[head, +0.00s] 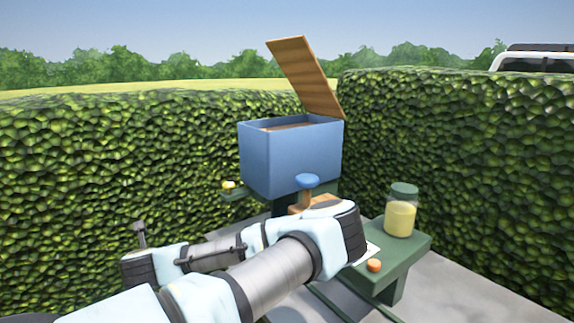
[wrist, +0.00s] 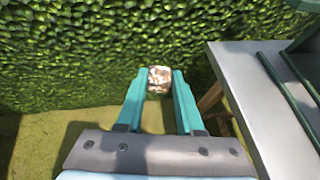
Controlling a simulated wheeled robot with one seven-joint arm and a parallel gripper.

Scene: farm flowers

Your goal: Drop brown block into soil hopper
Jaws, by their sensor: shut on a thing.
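In the wrist view, my gripper (wrist: 160,82) has two teal fingers shut on a small speckled brown-and-white block (wrist: 159,76) at their tips. The block is held in front of the hedge, with grass below. In the head view, a blue box (head: 285,160), apparently the soil hopper, stands at the centre. Its wooden lid (head: 305,78) is tilted up and open, and brown shows inside. My arm bends back so its end lies at lower left, left of and nearer than the box. The block and fingertips cannot be made out there.
A green bench (head: 405,250) at right holds a jar of yellow stuff (head: 400,212) and a small orange item (head: 374,265). A blue-topped knob (head: 306,181) stands before the box. Hedges (head: 90,180) close in behind. A grey surface (wrist: 262,110) is right of my gripper.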

